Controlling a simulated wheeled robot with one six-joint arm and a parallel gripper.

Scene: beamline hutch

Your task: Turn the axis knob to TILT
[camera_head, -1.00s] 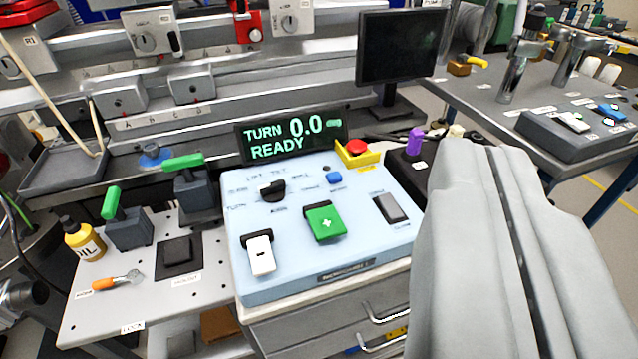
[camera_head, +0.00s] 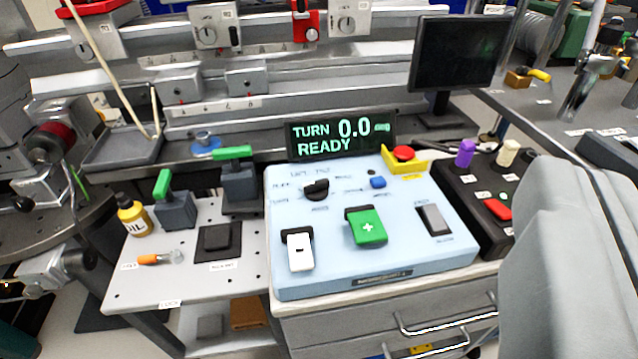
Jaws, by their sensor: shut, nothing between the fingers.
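The axis knob (camera_head: 316,189) is a small black rotary knob at the upper left of the pale blue control box (camera_head: 340,276). Small labels ring it, too blurred to read surely; its exact pointing direction is hard to tell. The display (camera_head: 342,136) behind the box reads TURN, 0.0 and READY in green. A large grey part of my arm fills the lower right, apart from the knob. I do not see my gripper's fingertips, and nothing touches the knob.
The box also bears a white switch (camera_head: 299,251), a green cover (camera_head: 366,228), a grey rocker (camera_head: 434,220), a blue button (camera_head: 378,182) and a red button (camera_head: 403,153). A black box (camera_head: 467,197) with knobs stands right; green-handled clamps (camera_head: 238,184) left. The monitor (camera_head: 460,65) stands behind.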

